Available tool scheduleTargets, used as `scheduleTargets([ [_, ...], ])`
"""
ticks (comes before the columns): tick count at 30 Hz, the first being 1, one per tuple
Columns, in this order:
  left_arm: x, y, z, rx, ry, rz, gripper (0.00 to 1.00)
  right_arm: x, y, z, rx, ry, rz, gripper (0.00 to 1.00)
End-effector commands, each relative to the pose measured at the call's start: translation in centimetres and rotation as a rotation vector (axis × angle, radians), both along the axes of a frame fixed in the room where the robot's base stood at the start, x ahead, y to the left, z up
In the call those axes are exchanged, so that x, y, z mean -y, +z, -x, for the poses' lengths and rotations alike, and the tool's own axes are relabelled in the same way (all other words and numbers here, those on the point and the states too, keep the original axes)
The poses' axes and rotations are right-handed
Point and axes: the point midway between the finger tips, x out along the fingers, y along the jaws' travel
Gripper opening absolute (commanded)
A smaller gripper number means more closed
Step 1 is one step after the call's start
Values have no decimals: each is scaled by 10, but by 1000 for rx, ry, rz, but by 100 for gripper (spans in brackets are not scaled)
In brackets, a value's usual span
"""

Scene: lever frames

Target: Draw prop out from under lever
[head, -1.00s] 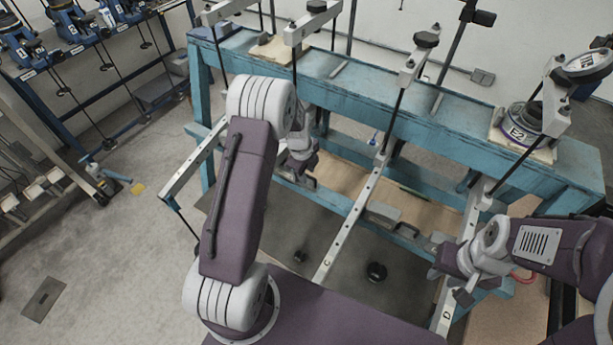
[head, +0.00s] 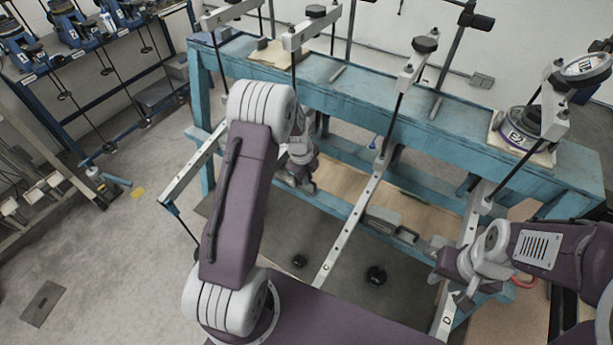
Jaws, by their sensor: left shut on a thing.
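Several pale lever bars run out from the teal bench, among them lever C (head: 352,220) in the middle and lever D (head: 444,318) at the right. My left gripper (head: 298,184) is by the bench's lower shelf, left of lever C. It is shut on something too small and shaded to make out. My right gripper (head: 466,298) is beside lever D, partly over it. Its jaws are unclear. I cannot pick out the prop with certainty. My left arm hides part of the bench and the floor behind it.
The teal bench (head: 340,85) spans the back, with a round weight (head: 525,130) marked E2 at its right. A dark knob-like piece (head: 376,276) lies on the dark mat (head: 335,255). Open floor lies left.

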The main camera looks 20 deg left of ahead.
Motion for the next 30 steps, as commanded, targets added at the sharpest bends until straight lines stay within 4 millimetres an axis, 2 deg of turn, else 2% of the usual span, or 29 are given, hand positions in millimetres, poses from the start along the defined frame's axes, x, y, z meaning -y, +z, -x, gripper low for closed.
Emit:
scheduleTargets([
  [25,0,1,-1,4,0,-1,0,0,0,0,0,0,0,31],
  [28,7,0,0,4,-4,-1,0,0,-2,0,0,0,0,31],
  [30,21,0,1,3,-6,-2,0,0,-4,0,0,0,0,31],
])
